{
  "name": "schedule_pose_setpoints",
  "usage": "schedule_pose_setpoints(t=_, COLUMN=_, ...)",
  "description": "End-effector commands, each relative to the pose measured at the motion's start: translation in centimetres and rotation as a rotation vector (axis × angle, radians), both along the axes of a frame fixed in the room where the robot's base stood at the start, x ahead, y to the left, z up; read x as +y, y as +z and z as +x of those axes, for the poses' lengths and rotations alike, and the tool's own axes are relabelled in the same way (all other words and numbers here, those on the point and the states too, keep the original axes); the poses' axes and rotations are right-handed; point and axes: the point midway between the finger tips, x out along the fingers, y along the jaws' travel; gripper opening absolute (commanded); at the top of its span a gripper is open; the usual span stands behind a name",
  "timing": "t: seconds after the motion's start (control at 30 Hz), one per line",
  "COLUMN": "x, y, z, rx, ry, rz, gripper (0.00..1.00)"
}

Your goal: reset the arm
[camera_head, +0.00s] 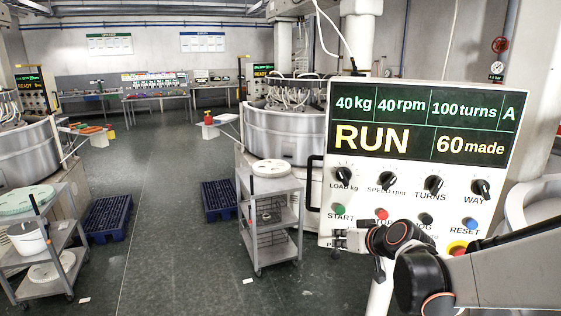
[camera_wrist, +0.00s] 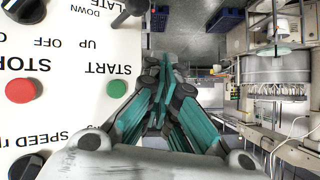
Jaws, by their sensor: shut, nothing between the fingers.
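My arm reaches in from the right across the lower part of a white control panel (camera_head: 345,100). Its screen (camera_head: 420,120) reads RUN, 40 kg, 40 rpm, 100 turns, A and 60 made. Part of the panel's lower edge is hidden by my arm.
A grey trolley (camera_head: 271,185) stands left of the panel, beside a round lapping machine (camera_head: 283,132). Blue pallets (camera_head: 110,216) (camera_head: 218,200) lie on the floor. Another trolley (camera_head: 45,262) is at lower left. The aisle floor (camera_head: 165,210) between them is mostly clear.

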Motion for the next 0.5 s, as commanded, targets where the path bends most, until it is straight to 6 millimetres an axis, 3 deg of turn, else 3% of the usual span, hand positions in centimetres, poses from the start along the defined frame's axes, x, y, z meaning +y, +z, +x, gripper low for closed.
schedule_pose_setpoints(t=0.2, x=1.3, y=-1.9, z=-6.4, rx=0.097, ry=-0.012, rz=-0.044, gripper=0.0)
schedule_pose_setpoints(t=0.5, x=1.6, y=-5.2, z=-15.5, rx=0.219, ry=-0.06, rz=-0.115, gripper=0.0)
